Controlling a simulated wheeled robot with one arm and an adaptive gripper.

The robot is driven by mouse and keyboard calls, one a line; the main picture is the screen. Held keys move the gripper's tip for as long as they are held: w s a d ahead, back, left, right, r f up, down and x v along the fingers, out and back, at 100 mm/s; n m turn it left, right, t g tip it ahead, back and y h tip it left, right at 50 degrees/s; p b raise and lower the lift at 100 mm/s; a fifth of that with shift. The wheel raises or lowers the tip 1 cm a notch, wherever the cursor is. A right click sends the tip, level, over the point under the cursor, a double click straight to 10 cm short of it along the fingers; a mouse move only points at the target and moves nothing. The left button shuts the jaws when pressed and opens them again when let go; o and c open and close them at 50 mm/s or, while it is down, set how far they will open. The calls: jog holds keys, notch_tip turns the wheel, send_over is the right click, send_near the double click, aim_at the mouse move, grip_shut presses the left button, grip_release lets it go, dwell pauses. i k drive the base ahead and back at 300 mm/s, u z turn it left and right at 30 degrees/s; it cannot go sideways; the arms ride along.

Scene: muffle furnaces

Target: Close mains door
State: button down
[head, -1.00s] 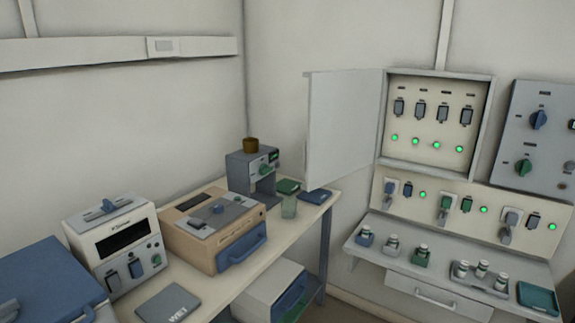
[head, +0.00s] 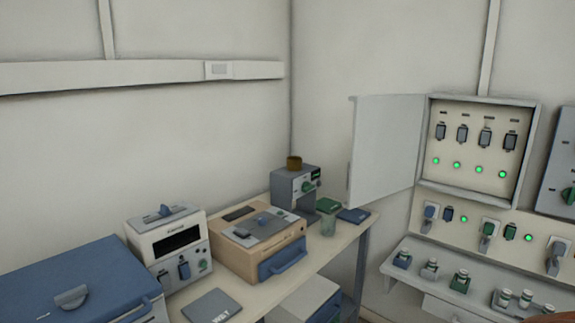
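The mains door (head: 385,150) is a pale grey panel, hinged on the left side of the mains box (head: 530,150) on the right wall. It stands wide open, swung out to the left. Inside the box are several dark switches (head: 486,138) in a row, with lit green lamps (head: 480,170) below them. My gripper is not in view, so its distance from the door cannot be told.
A bench (head: 345,232) along the left wall carries a blue-lidded box (head: 75,275), a white instrument, a beige-and-blue unit (head: 262,240) and a grey device (head: 295,188). Below the mains box are a socket panel and a shelf (head: 400,262) with small bottles.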

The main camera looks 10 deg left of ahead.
aim_at(386, 128)
jog(key=u, duration=0.55)
jog(key=i, duration=1)
jog(key=u, duration=0.3)
